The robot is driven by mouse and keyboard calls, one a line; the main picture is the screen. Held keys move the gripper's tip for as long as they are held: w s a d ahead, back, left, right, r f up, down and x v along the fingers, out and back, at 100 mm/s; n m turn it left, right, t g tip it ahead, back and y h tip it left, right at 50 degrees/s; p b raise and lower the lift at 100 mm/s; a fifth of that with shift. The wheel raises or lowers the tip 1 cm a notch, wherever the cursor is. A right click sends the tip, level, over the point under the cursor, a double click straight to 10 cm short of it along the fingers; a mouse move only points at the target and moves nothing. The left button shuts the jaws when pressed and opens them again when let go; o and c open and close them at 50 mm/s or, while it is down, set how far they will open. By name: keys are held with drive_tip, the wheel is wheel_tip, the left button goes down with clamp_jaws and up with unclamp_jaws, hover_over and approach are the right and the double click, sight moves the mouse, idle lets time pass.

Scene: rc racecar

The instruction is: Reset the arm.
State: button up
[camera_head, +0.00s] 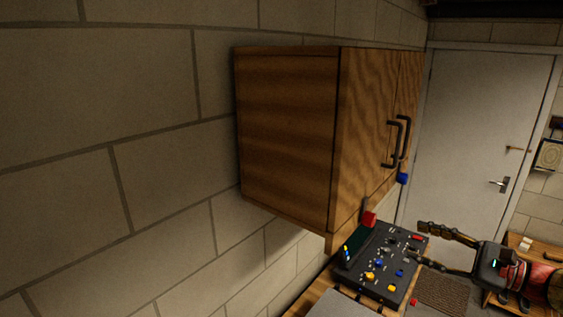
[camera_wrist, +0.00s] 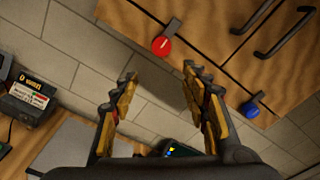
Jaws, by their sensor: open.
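My gripper (camera_head: 428,243) is at the lower right in the head view, in front of the wall cabinet and above the dark control panel. Its two fingers are spread apart with nothing between them. In the wrist view my gripper (camera_wrist: 160,85) is also open, with bare block wall behind the fingertips. The rest of my arm runs out at the right edge of the head view.
A wooden wall cabinet (camera_head: 285,130) with dark handles hangs nearby; red (camera_wrist: 161,46) and blue (camera_wrist: 250,109) knobs sit at its lower edge. A button-covered control panel (camera_head: 375,262) lies below. A grey door (camera_head: 480,130) stands behind. A boxed device (camera_wrist: 30,98) sits left.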

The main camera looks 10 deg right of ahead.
drive_tip(key=s+a+f+n+g+h+b, duration=0.3)
drive_tip(key=s+f, duration=0.2)
drive_tip(key=f, duration=0.4)
drive_tip(key=s+a+f+n+g+h+b, duration=0.35)
drive_tip(key=s+f, duration=0.25)
drive_tip(key=f, duration=0.2)
drive_tip(key=s+a+f+n+g+h+b, duration=0.25)
drive_tip(key=s+f+g, duration=0.2)
drive_tip(key=f, duration=0.45)
drive_tip(key=s+a+f+n+t+h+b, duration=0.1)
drive_tip(key=s+a+f+n+t+b, duration=0.1)
drive_tip(key=a+n+b, duration=0.3)
drive_tip(key=s+a+f+n+t+h+b, duration=0.1)
drive_tip(key=s+a+f+n+b, duration=0.2)
drive_tip(key=b, duration=0.5)
drive_tip(key=a+f+n, duration=0.1)
drive_tip(key=a+n, duration=0.1)
drive_tip(key=a, duration=0.1)
drive_tip(key=shift+s+a+f+n+t+h, duration=0.2)
drive_tip(key=shift+s+a+n+t+h, duration=0.1)
drive_tip(key=shift+a+n+t+h, duration=0.1)
